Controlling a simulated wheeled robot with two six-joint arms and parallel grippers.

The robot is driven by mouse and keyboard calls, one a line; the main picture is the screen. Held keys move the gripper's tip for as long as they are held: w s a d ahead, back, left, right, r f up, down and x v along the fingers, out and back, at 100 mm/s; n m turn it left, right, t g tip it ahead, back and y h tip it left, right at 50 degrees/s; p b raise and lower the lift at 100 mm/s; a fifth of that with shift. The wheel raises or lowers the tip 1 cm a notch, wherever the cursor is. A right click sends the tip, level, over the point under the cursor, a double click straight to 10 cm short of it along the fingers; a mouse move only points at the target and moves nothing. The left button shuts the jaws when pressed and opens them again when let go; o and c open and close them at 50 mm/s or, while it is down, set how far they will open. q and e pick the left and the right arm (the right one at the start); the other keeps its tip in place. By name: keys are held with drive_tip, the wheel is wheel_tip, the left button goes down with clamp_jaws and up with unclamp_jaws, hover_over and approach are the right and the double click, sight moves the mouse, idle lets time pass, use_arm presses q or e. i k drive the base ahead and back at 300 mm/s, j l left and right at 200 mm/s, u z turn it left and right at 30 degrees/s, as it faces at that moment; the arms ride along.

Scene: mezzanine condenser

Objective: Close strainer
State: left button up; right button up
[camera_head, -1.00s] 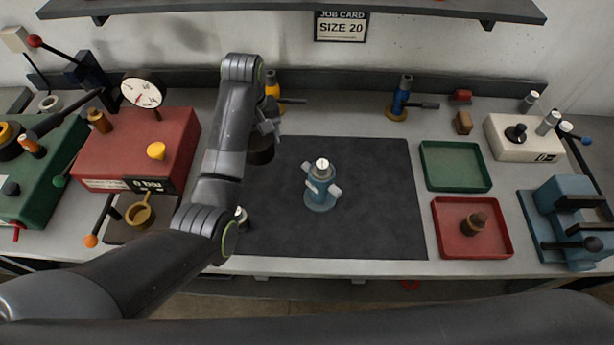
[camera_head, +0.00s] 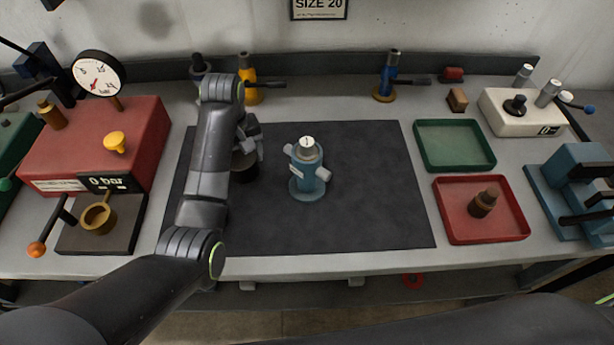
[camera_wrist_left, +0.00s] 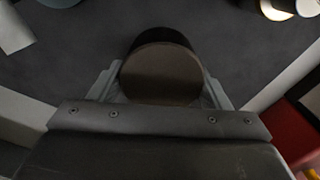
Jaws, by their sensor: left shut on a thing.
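The strainer body (camera_head: 309,180) is a blue upright fitting with grey side ports and a pale round top, standing on the dark mat (camera_head: 375,190). My left gripper (camera_head: 246,152) is left of it, apart from it, and shut on a dark round piece (camera_head: 243,168). In the left wrist view the piece (camera_wrist_left: 160,72) sits between the jaws, with a brownish flat face and a black rim. I cannot tell whether it touches the mat. A blue edge (camera_wrist_left: 60,2) shows at the top left there. My right gripper is out of view.
A blue vise-like fixture (camera_head: 575,185) stands far right. The mat's right part is clear.

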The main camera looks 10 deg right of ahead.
sight(307, 185)
drive_tip(key=k+j+z, duration=0.1)
drive_tip(key=j+z, duration=0.25)
drive_tip(key=k+j+z, duration=0.2)
drive_tip(key=j+z, duration=0.15)
drive_tip(key=j, duration=0.15)
drive_tip(key=k+j+z, duration=0.2)
drive_tip(key=j+z, duration=0.15)
drive_tip(key=k+j+z, duration=0.35)
drive_tip(key=i, duration=0.1)
